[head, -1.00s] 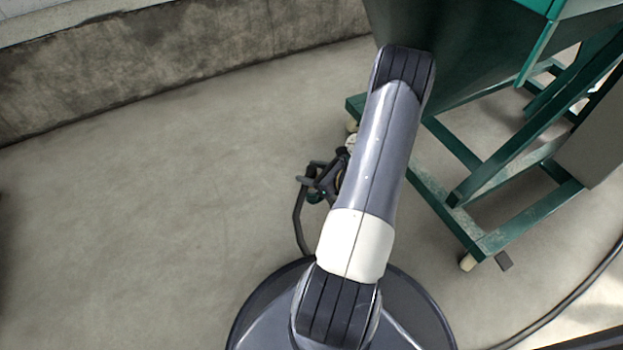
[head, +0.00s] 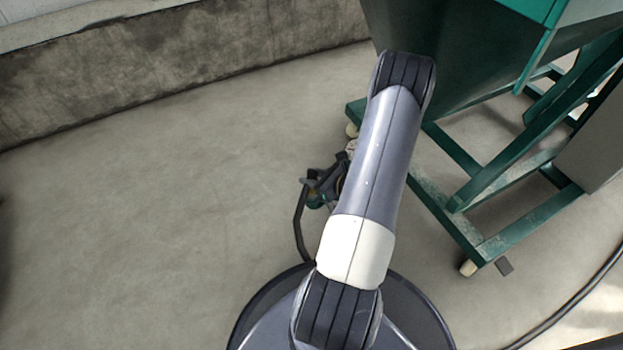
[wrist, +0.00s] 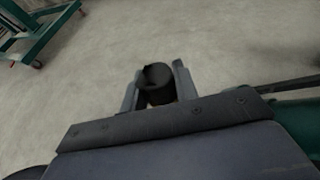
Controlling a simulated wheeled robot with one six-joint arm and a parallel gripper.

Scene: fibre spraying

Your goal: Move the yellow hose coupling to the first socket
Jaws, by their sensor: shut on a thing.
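My gripper (wrist: 157,88) is in the wrist view, with its two grey fingers closed on either side of a dark cylindrical piece (wrist: 159,92). This piece looks nearly black and its top is uneven. No yellow shows on it, so I cannot tell from colour that it is the yellow coupling. In the head view my gripper (head: 318,187) is small and partly hidden behind my arm, held out over the concrete floor. I cannot make out a socket in either view.
A green wheeled machine frame (head: 452,212) with a large green hopper (head: 437,62) stands to the right, close to my arm. A low concrete wall (head: 180,65) runs along the back. A dark hose (head: 577,292) lies at lower right. The floor (head: 150,210) on the left is clear.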

